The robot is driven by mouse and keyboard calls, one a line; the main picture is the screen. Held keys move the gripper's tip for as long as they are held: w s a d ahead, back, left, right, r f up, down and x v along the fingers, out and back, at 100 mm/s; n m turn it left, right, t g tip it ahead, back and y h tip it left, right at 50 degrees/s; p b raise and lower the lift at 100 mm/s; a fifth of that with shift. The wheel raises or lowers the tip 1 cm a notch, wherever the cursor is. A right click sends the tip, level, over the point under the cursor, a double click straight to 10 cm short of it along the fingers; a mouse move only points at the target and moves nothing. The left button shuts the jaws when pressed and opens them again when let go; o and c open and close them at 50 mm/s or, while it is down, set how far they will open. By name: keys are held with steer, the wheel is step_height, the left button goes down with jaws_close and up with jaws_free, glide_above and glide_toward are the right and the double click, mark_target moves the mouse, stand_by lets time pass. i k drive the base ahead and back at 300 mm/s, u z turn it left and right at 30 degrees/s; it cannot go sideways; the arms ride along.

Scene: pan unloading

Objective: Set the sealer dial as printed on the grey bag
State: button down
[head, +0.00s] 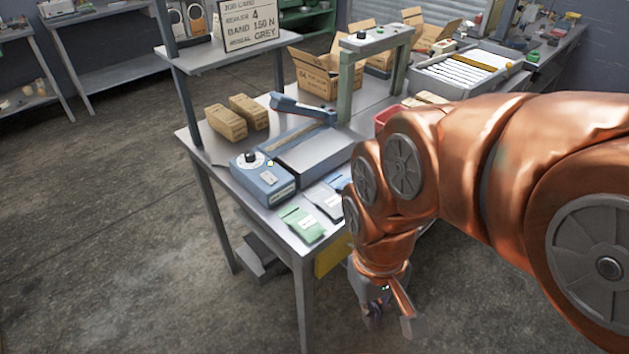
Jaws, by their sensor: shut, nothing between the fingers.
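The blue sealer (263,181) stands on the near part of the grey table. Its dial (250,159), a black knob on a round white face, is on top at the left end. The dial's setting is too small to read. The grey bag (325,203) lies flat right of the sealer, between a green bag (302,224) and a partly hidden blue bag. The grey bag has a pale label whose print I cannot read. My gripper (392,318) hangs low beyond the table's near right side, well apart from dial and bags. It is shut and empty.
Brown cartons (238,116) stand behind the sealer. A green-grey frame (376,45) rises behind it. My orange arm covers the table's right side. The floor at left is clear.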

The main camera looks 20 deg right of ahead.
mark_target(250, 155)
steer(key=u, duration=0.55)
steer(key=i, duration=0.4)
steer(key=u, duration=0.4)
